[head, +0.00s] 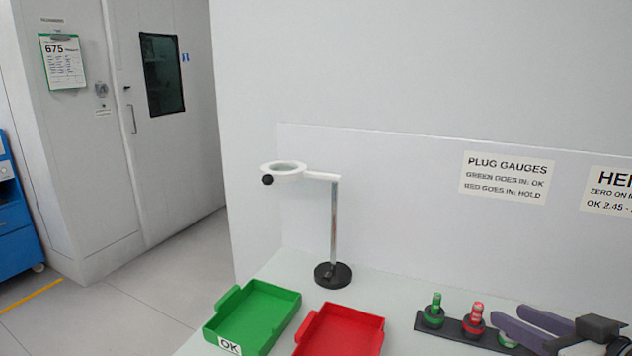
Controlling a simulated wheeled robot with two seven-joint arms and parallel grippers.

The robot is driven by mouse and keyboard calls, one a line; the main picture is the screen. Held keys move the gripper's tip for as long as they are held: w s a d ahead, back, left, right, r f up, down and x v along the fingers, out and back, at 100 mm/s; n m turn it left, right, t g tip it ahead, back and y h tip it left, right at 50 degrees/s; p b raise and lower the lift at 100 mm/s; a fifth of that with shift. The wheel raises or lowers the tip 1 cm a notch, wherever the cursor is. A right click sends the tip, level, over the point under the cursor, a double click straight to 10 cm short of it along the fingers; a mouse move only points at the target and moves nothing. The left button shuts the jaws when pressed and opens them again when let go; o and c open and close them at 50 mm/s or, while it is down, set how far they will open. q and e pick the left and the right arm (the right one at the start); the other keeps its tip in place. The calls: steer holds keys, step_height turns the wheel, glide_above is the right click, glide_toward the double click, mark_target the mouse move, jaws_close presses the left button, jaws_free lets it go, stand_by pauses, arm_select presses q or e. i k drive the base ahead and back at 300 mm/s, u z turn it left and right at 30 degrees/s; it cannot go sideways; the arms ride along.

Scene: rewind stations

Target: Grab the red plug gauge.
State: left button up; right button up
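The red plug gauge (475,316) stands upright in a dark rack (454,327) at the lower right of the head view. A green plug gauge (434,310) stands to its left in the same rack. My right gripper (506,317) reaches in from the right edge, just right of the red gauge in the picture. Its two purple-grey fingers are apart with nothing seen between them. They partly hide another green-and-white piece (508,339) at the rack's right end. My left gripper is out of view.
A green tray marked OK (293,298) and a red tray (377,325) sit on the pale table to the left. A magnifier stand (333,274) rises behind them. Bare table (385,289) lies between stand and rack. A wall panel (400,170) closes the back.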

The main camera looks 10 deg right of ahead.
mark_target(478, 307)
steer(key=k, duration=1.2)
